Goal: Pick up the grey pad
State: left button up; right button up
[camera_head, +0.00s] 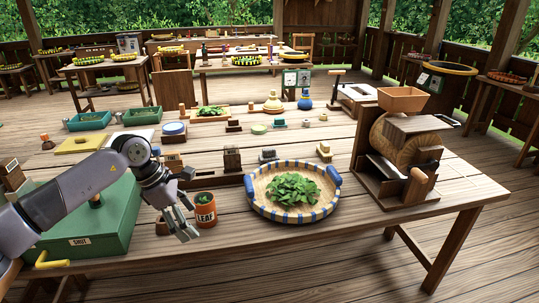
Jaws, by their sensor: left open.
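A small dark grey item (268,155), which looks like the grey pad, lies on the wooden table just behind the round basket; its exact shape is too small to tell. My left gripper (180,226) is open and empty, with its fingers pointing down near the table's front edge. It is in front of and to the left of the grey item, well apart from it. My right gripper is not in view.
An orange can marked LEAF (205,210) stands right beside my left gripper. A blue-and-white basket (255,207) of green leaves is right of it. A green box marked SHUT (100,225) lies left, and a wooden drum machine (405,150) stands right.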

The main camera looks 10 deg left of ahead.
aim_at(268, 154)
jog(key=i, duration=1.9)
